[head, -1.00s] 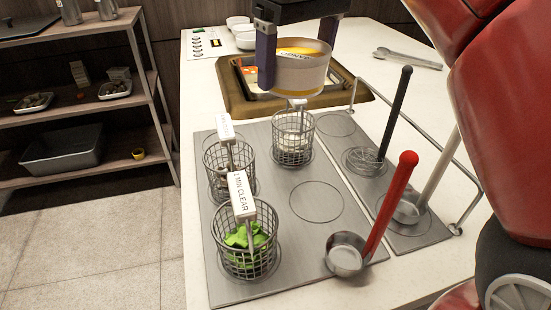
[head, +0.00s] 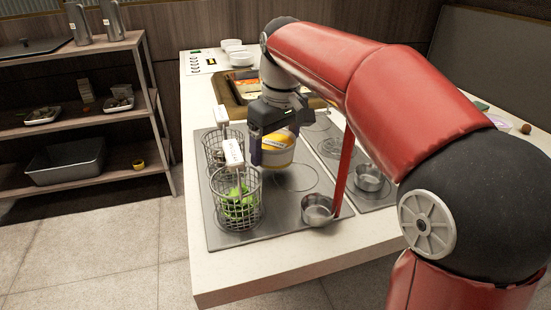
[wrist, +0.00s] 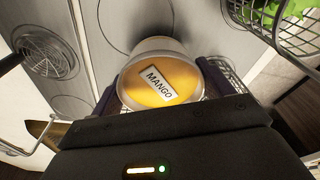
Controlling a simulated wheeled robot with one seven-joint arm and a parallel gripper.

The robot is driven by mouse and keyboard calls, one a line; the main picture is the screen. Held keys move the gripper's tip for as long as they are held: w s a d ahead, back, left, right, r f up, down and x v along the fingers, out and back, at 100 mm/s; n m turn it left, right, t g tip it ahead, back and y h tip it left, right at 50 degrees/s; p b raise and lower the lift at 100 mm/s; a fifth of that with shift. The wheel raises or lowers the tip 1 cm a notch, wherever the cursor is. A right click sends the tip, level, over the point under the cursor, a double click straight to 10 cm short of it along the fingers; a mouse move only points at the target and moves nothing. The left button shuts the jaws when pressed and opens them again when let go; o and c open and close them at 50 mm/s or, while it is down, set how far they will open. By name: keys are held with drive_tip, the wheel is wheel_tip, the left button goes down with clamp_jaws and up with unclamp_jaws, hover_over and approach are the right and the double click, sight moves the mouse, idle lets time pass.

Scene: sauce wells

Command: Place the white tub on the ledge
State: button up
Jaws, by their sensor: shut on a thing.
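The white tub (head: 280,157) has an orange-yellow top. Its label reads MANGO in the wrist view (wrist: 160,82). My gripper (head: 272,146) is shut on the tub and holds it upright, with a dark finger on each side. In the head view the tub appears over the grey plate (head: 240,232), to the right of the wire baskets. Its height above the plate is hard to judge. I cannot tell which surface is the ledge.
Wire baskets stand left of the tub; the front one (head: 236,207) holds green pieces. A brown-rimmed tray (head: 236,100) lies behind. The counter's front strip (head: 290,270) is clear.

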wheel_tip(320, 180, down, 3)
drive_tip(key=shift+w+r+b, duration=0.1)
drive_tip(key=shift+r+b, duration=0.1)
drive_tip(key=shift+b, duration=0.5)
drive_tip(key=shift+r, duration=0.2)
